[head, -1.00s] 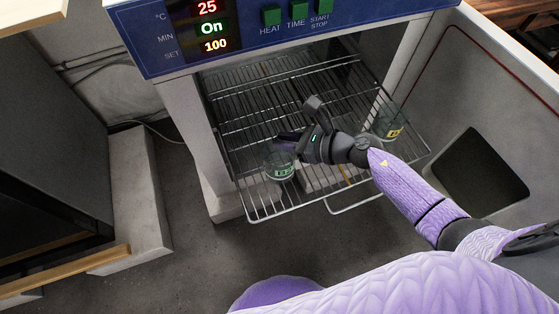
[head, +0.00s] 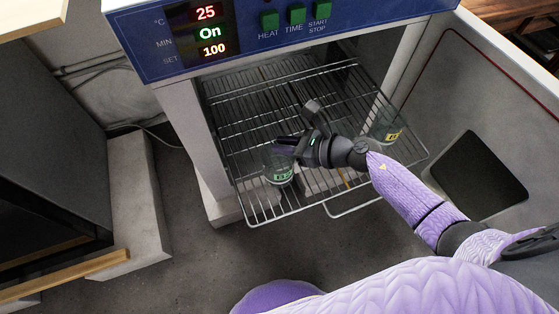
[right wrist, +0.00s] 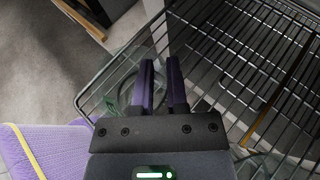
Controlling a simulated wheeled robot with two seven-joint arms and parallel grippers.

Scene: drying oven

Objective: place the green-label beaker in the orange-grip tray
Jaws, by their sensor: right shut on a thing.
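The green-label beaker (head: 280,172) is clear glass and is near the front left of the pulled-out wire rack (head: 250,200). My right gripper (head: 286,143) reaches over its rim from the right, its fingers shut on the beaker wall. In the right wrist view, the fingers (right wrist: 160,70) are close together, with the clear beaker (right wrist: 124,88) partly hidden beside and beneath them. I cannot tell whether its base touches the rack. An orange strip (head: 346,178) shows at the rack, right of the gripper; I cannot clearly make out an orange-grip tray. My left gripper is not in view.
A yellow-label beaker (head: 389,130) stands at the rack's right side, close to my right forearm. The blue oven panel (head: 230,45) overhangs the rack. A wire handle (head: 355,208) sticks out in front. Open floor lies in front and to the left.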

